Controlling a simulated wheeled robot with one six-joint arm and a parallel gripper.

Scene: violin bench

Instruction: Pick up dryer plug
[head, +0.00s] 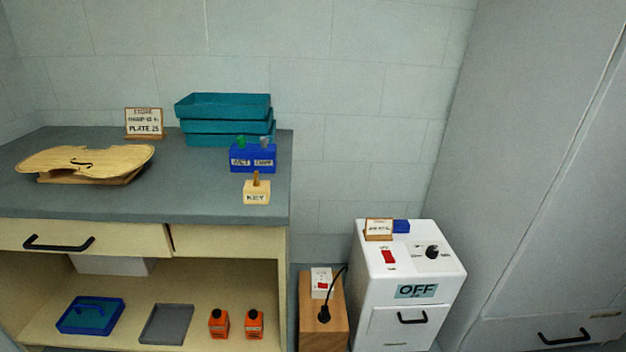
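The dryer plug (324,313) is small and black and sits on top of a low wooden block (311,329) between the bench and the white dryer. Its black cord (340,278) runs up and right to the dryer (390,316). A white socket plate with a red switch (321,277) stands behind the plug on the block. Whether the plug is in an outlet is too small to tell. The dryer has a red switch (388,257), a black knob (432,252) and an "OFF" display (416,291). My gripper is not in view.
The bench (220,208) at left holds a violin plate (85,160), teal trays (225,108), a blue holder (253,157) and a KEY block (257,191). Orange bottles (255,323) stand on its shelf. A grey cabinet (540,200) bounds the right.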

